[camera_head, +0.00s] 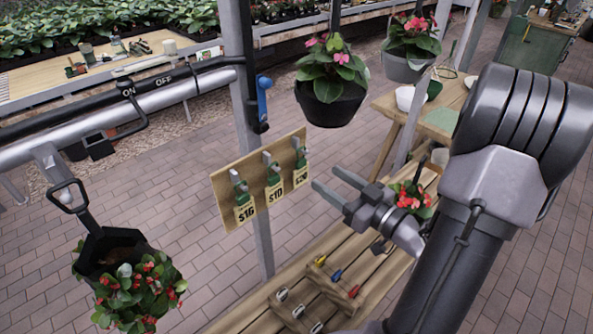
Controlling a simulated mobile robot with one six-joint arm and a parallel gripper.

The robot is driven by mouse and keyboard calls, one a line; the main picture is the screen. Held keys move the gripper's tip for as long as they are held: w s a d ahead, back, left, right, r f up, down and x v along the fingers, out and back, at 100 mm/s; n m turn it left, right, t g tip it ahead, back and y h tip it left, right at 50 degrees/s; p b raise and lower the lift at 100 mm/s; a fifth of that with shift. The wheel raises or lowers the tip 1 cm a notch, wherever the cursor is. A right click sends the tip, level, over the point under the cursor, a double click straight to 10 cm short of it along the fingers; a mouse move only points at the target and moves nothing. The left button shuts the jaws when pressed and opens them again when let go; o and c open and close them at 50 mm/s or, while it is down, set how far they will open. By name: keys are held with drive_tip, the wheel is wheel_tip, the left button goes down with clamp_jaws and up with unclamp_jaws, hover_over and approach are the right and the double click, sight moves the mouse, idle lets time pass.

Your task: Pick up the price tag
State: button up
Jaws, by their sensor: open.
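Which one the task means cannot be told. My gripper (325,182) is open and empty, its two fingers pointing left toward the board. It appears just right of the $20 tag; the exact gap in depth cannot be told.
A wooden slatted table (240,322) below holds small coloured items. A potted plant (330,85) hangs above the board, and another hanging pot (125,285) is at lower left. A metal rail (160,98) runs left from the post.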

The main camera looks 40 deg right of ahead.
sight(303, 162)
drive_tip(key=w, duration=0.3)
drive_tip(key=w+a+b, duration=0.1)
drive_tip(key=w, duration=0.5)
drive_tip(key=shift+w+a+b, duration=0.15)
drive_tip(key=shift+a+b, duration=0.25)
drive_tip(key=shift+r, duration=0.1)
drive_tip(key=c, duration=1)
